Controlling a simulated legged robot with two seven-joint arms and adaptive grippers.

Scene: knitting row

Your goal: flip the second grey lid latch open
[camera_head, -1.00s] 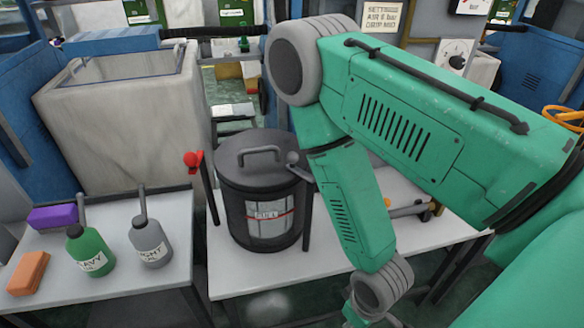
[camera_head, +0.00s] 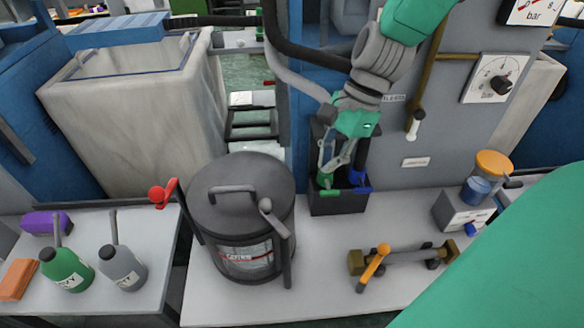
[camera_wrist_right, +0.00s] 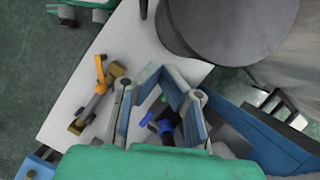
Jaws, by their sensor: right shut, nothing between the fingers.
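A dark round drum (camera_head: 245,250) with a lid (camera_head: 235,200) and a bar handle stands on the pale table in the head view. A grey-knobbed latch (camera_head: 270,212) sits at the lid's front right edge, its knob near the lid. A red-knobbed latch (camera_head: 162,194) leans outward at the drum's left. My right gripper (camera_head: 340,180) is right of the drum, low over a black box (camera_head: 338,203), shut and empty, apart from the latches. In the right wrist view the drum (camera_wrist_right: 235,25) is at the top, beyond the fingers (camera_wrist_right: 165,85). My left gripper is out of view.
The black box holds a blue-handled and a green-handled item. A brass fitting with an orange lever (camera_head: 373,268) lies at the front right. The table in front of the box is clear.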

